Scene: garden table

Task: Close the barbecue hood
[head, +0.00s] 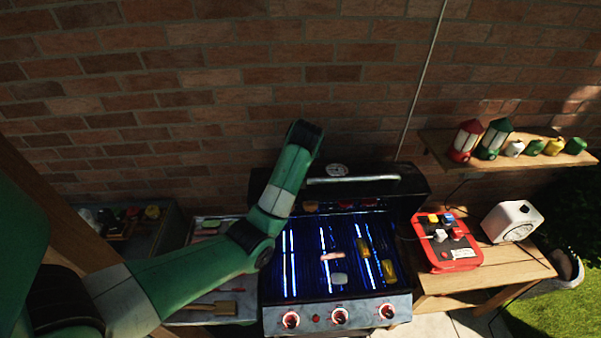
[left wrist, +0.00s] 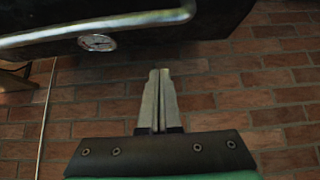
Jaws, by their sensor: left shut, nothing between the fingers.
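The barbecue (head: 340,316) stands against the brick wall with its dark hood (head: 405,186) raised, the grill open below it. The hood's front carries a long metal handle (head: 365,179) and a round gauge (head: 337,170). In the left wrist view the handle (left wrist: 100,28), gauge (left wrist: 97,43) and dark hood (left wrist: 225,18) fill the top. My left gripper (left wrist: 159,73) is shut and empty, apart from the handle, with brick wall behind its fingertips. In the head view my left arm reaches over the grill's left side to the hood's left end; its fingers are hidden there. My right gripper is not in view.
Several food pieces (head: 339,278) lie on the lit grill. A red tray (head: 436,262) and a white box-shaped device (head: 512,221) stand on the right-hand wooden table (head: 530,270). A shelf (head: 437,147) with lanterns is above. A brush (head: 215,308) lies on the left side table.

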